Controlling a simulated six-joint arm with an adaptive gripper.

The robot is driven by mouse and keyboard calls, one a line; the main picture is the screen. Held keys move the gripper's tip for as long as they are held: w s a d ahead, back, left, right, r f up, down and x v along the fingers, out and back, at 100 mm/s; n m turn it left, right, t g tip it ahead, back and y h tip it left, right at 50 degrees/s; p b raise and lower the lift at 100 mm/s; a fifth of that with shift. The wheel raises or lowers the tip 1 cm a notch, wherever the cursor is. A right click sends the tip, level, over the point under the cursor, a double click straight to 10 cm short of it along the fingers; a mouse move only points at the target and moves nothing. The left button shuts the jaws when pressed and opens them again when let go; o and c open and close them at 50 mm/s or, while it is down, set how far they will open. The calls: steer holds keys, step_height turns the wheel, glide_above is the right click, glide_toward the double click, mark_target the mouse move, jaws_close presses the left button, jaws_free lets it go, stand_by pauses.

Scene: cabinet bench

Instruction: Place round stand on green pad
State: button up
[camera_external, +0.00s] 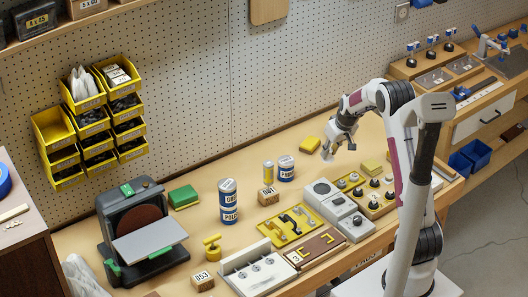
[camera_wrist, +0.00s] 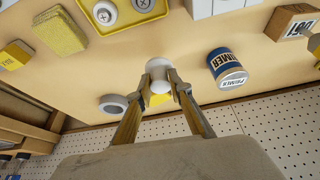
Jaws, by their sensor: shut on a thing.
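My gripper (camera_external: 329,150) is shut on a small white rounded piece, which I take to be the round stand (camera_wrist: 158,72). The fingertips close on its two sides in the wrist view (camera_wrist: 159,86). In the external view it hangs above the bench, right of centre, and its shape is too small to tell well. The pad is not clearly visible in the wrist view.
A tall blue can (camera_external: 228,203) stands right of the pad, and a shorter primer can (camera_external: 286,168) behind the wooden block (camera_external: 268,196). The sander (camera_external: 140,232) is at left. A yellow pad (camera_external: 310,144) lies near the pegboard. A grey ring (camera_wrist: 113,104) lies near the wall.

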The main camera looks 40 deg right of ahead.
steer(key=shift+r, duration=1.8)
steer(key=w+a+r+n+y, duration=0.1)
steer(key=w+a, duration=0.5)
steer(key=a, duration=0.4)
steer(key=w+a+n, duration=0.1)
steer(key=w+a, duration=0.5)
steer(key=a, duration=0.4)
steer(key=w+a+r+n, duration=0.1)
steer(key=w+a+n, duration=0.1)
steer(key=a, duration=2.3)
steer(key=shift+a+r+y, duration=0.2)
steer(key=shift+a+y, duration=0.2)
steer(key=shift+f, duration=2)
